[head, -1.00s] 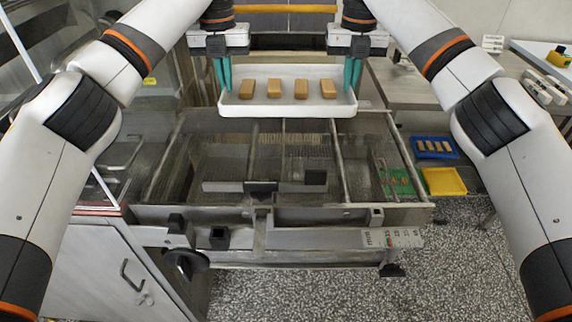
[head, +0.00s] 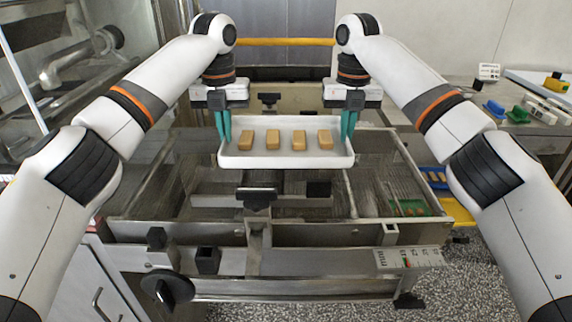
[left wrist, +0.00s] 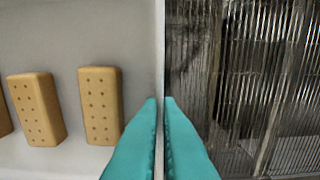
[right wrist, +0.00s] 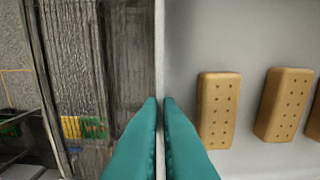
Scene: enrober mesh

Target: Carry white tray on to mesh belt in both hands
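The white tray (head: 285,161) holds several tan biscuit bars (head: 272,140) in a row. It is level in the head view and appears above the mesh belt (head: 180,190); the head view does not show whether it touches. My left gripper (head: 223,138) is shut on the tray's left wall, with its teal fingertips either side of that wall in the left wrist view (left wrist: 164,100). My right gripper (head: 347,138) is shut on the tray's right wall, likewise in the right wrist view (right wrist: 162,100). The mesh shows outside the tray in both wrist views.
A metal frame with a front rail (head: 310,234) surrounds the belt. A black knob (head: 167,288) and a scale plate (head: 408,258) stick out at the front. A yellow tray (head: 458,212) and a blue tray (head: 434,176) lie at right. A glass panel stands at left.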

